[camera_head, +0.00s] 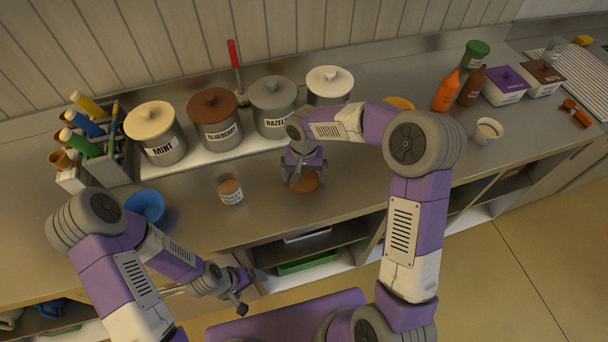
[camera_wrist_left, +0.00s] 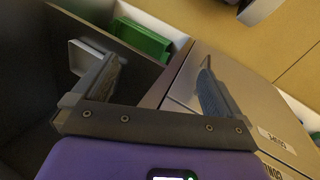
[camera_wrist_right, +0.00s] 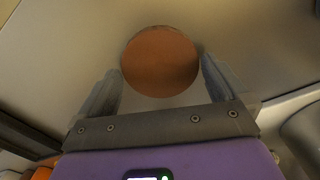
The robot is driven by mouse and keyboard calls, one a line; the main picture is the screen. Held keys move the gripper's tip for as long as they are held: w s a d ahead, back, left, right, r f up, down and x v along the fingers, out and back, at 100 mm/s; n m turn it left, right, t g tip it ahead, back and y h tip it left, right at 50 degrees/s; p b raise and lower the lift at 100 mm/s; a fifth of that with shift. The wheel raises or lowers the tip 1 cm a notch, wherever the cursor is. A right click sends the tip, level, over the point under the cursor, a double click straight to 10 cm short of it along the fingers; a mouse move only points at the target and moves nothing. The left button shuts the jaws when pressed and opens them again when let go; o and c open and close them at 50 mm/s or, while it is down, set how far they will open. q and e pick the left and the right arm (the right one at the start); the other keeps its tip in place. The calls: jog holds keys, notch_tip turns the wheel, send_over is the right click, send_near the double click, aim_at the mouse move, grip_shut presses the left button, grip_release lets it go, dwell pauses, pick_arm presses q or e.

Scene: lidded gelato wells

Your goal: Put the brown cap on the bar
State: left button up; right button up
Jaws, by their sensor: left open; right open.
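A brown lid (camera_head: 212,102) with a knob sits on the blueberry well (camera_head: 216,133) in the head view. A smaller, flat, round brown piece (camera_head: 305,184) is at the counter's front part, under my right gripper (camera_head: 304,178). In the right wrist view this brown piece (camera_wrist_right: 160,62) lies ahead of the open fingers, near their tips; I cannot tell if they touch it. I cannot tell which one is the brown cap. The steel counter (camera_head: 350,208) looks like the bar. My left gripper (camera_head: 249,291) is open and empty, low in front of the counter.
Mint (camera_head: 160,144), hazelnut (camera_head: 273,122) and white-lidded (camera_head: 329,88) wells stand along the back. A clear cup with brown contents (camera_head: 230,191) and a blue bowl (camera_head: 145,207) stand left of my right gripper. Bottles and boxes stand at the right.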

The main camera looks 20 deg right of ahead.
aim_at(304, 179)
notch_tip(304, 179, up, 11)
jog(key=p, duration=0.1)
dwell(0.8)
